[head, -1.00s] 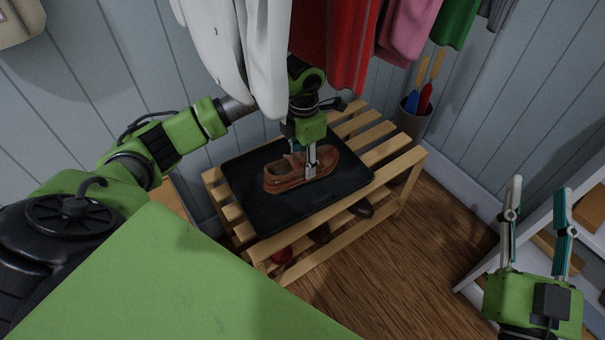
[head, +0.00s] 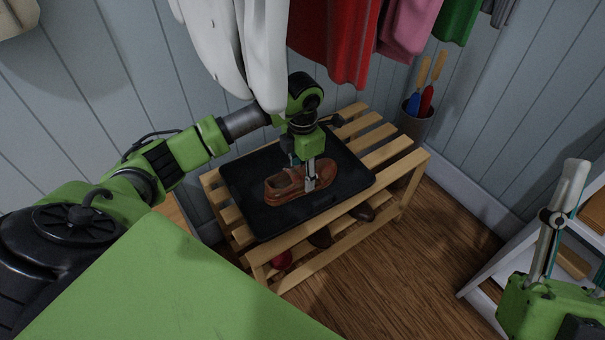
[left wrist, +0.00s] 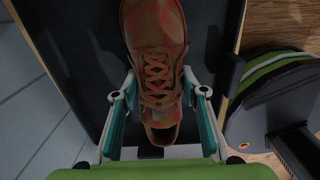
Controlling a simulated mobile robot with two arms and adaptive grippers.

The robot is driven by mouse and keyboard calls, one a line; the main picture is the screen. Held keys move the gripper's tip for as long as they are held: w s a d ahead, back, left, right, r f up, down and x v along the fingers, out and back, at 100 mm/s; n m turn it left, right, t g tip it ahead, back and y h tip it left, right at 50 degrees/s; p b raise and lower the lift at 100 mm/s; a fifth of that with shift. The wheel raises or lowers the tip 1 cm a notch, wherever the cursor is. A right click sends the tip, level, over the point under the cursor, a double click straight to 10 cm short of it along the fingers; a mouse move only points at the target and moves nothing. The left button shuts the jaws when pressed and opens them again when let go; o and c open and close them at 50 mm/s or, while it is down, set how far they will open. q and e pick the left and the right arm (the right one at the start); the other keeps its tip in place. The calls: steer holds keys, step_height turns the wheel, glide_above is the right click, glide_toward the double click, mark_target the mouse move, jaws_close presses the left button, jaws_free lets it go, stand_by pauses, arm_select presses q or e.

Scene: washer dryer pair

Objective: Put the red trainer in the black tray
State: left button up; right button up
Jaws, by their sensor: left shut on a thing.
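The red trainer (head: 285,186) looks reddish brown in the head view and lies in the black tray (head: 258,215). In the left wrist view the trainer (left wrist: 154,45) shows orange-red with laces, over the tray's dark surface (left wrist: 85,45). My left gripper (head: 310,180) points down from above, shut on the trainer; its fingers (left wrist: 160,97) press either side near the heel opening. I cannot tell whether the sole touches the tray. My right gripper (head: 592,185) is at the right edge, partly out of frame, one finger clear and nothing touching its tip.
The tray sits on a slatted wooden rack (head: 390,150). A red item (head: 282,259) and dark shoes (head: 362,212) are on the lower shelf. Clothes (head: 325,40) hang above my left arm. A pot with tools (head: 415,120) stands behind; a white shelf unit (head: 490,285) is at right.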

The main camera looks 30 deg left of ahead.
arm_select(q)
steer(key=shift+f, duration=0.1)
steer(key=o, duration=1.2)
arm_select(e)
steer(key=shift+s+r, duration=0.15)
steer(key=shift+s, duration=0.05)
arm_select(q)
steer(key=shift+r, duration=0.3)
step_height(320, 180, up, 7)
steer(key=p, duration=0.2)
arm_select(e)
steer(key=w+f+g+h, duration=0.2)
steer(key=w+f+g, duration=0.4)
steer(key=f, duration=0.4)
steer(key=shift+w+a+f+g+h, duration=0.2)
steer(key=shift+w+f+g+h, duration=0.1)
steer(key=shift+w+f, duration=0.15)
arm_select(q)
steer(key=shift+r, duration=0.1)
arm_select(e)
steer(key=shift+r, duration=0.1)
